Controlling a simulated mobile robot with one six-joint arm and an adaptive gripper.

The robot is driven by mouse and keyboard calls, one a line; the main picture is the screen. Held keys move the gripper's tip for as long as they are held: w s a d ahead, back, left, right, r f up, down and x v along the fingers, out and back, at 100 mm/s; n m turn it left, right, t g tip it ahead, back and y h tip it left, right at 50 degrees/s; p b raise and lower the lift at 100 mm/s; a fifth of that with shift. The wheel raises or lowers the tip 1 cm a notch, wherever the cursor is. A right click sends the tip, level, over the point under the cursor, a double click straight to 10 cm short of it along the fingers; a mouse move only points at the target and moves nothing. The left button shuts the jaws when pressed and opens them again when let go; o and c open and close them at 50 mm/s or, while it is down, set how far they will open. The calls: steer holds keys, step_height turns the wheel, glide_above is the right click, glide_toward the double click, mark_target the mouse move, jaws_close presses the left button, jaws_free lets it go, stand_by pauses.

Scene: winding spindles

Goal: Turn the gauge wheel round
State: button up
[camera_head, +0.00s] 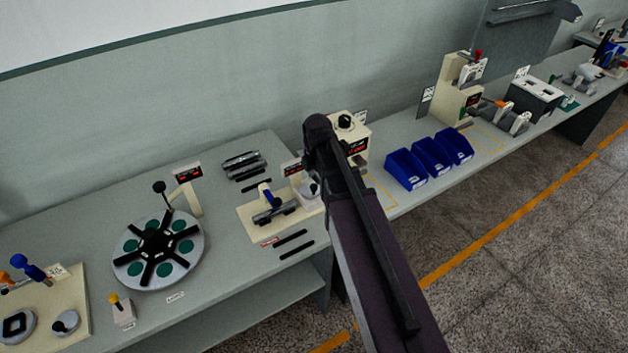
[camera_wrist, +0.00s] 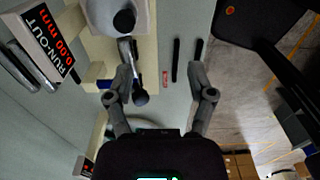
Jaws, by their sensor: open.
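The run-out gauge stands on a cream base (camera_head: 258,228) on the bench, with a display (camera_head: 292,168) beside it. The display (camera_wrist: 45,45) reads 0.00 mm in the wrist view. A pale round part with a dark knob, apparently the gauge wheel (camera_head: 309,190), is at the base's right end, partly behind my arm. In the wrist view the pale part (camera_wrist: 98,16) and its black knob (camera_wrist: 124,22) are at the top, ahead of my left finger. My gripper (camera_wrist: 160,70) is open and empty. Its left finger overlaps a grey rod with a dark ball end (camera_wrist: 140,97); contact cannot be told.
Two black bars (camera_head: 291,242) lie at the bench's front edge, also in the wrist view (camera_wrist: 176,60). A dial plate (camera_head: 190,262) with green pockets is on the left. Blue bins (camera_head: 407,169) and a cream dial unit (camera_head: 358,140) stand to the right.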

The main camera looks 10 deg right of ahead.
mark_target(313, 186)
steer(key=w+r+n+p, duration=0.4)
steer(key=r+n, duration=0.1)
steer(key=n, duration=0.3)
steer(key=shift+w+n, duration=0.2)
steer(key=shift+n, duration=0.1)
step_height(313, 186, down, 14)
steer(key=b, duration=1.3)
steer(key=shift+r, duration=0.2)
stand_by(0.4)
jaws_close()
